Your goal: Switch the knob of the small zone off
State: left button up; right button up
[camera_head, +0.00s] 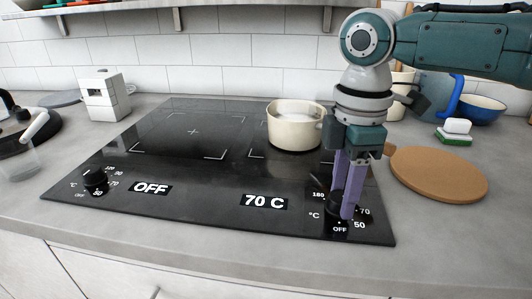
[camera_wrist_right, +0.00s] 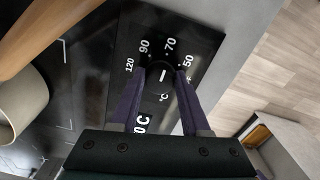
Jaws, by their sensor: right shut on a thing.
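The black hob (camera_head: 215,140) has two control knobs on its front strip. The left knob (camera_head: 94,177) stands free beside a display (camera_head: 151,188) reading "OFF". My left gripper is not in view.
A cream pot (camera_head: 294,129) stands on the right cooking zone, close to my right arm. A round cork board (camera_head: 438,173), a sponge (camera_head: 455,130) and a blue bowl (camera_head: 483,108) lie to the right. A white block-shaped object (camera_head: 104,96) stands behind left.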

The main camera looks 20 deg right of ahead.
grip_shut()
